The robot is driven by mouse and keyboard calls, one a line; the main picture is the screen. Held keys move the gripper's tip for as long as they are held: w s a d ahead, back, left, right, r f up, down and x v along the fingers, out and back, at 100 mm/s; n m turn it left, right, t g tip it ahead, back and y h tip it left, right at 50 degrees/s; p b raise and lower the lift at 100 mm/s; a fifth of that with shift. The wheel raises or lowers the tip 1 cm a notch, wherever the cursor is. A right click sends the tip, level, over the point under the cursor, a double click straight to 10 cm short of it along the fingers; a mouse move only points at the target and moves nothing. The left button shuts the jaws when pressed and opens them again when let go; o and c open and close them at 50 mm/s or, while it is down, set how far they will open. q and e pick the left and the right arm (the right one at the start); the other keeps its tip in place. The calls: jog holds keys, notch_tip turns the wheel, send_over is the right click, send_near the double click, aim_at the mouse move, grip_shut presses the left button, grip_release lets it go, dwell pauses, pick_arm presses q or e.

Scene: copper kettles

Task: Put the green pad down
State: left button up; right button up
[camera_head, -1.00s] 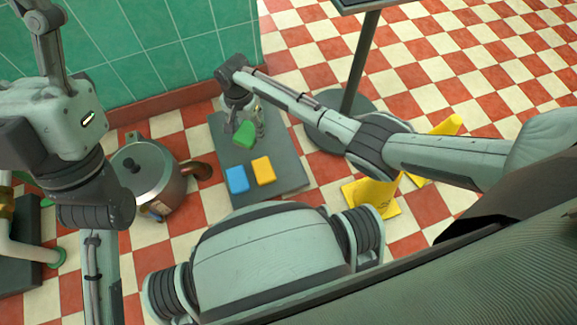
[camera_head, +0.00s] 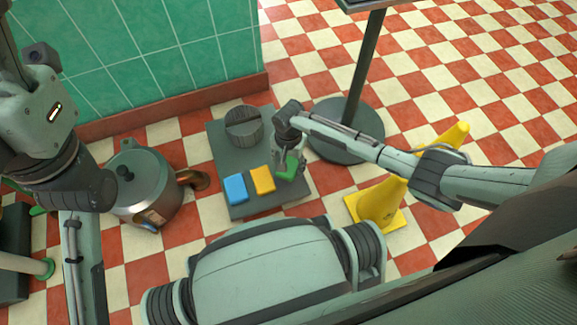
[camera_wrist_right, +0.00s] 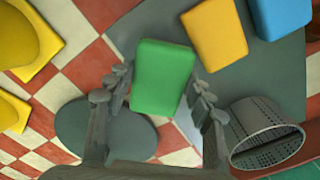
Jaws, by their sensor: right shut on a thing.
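The green pad (camera_head: 291,165) is between the fingers of my right gripper (camera_head: 288,160), over the right side of a dark grey board (camera_head: 220,143). The right wrist view shows the green pad (camera_wrist_right: 162,77) broad and tilted between the two fingers. My right gripper (camera_wrist_right: 160,100) is shut on it. I cannot tell whether the pad touches the board. A blue pad (camera_head: 235,188) and an orange pad (camera_head: 262,180) lie side by side on the board, left of the green one. My left arm is at the left edge; its gripper is out of view.
A perforated grey canister (camera_wrist_right: 262,135) stands at the board's back; it also shows in the head view (camera_head: 243,127). A metal kettle (camera_head: 147,185) is left of the board. A round post base (camera_head: 345,145) and yellow cones (camera_head: 380,207) are to the right.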

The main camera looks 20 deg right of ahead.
jog(key=shift+f, duration=0.15)
jog(key=shift+f, duration=0.55)
jog(key=o, duration=1)
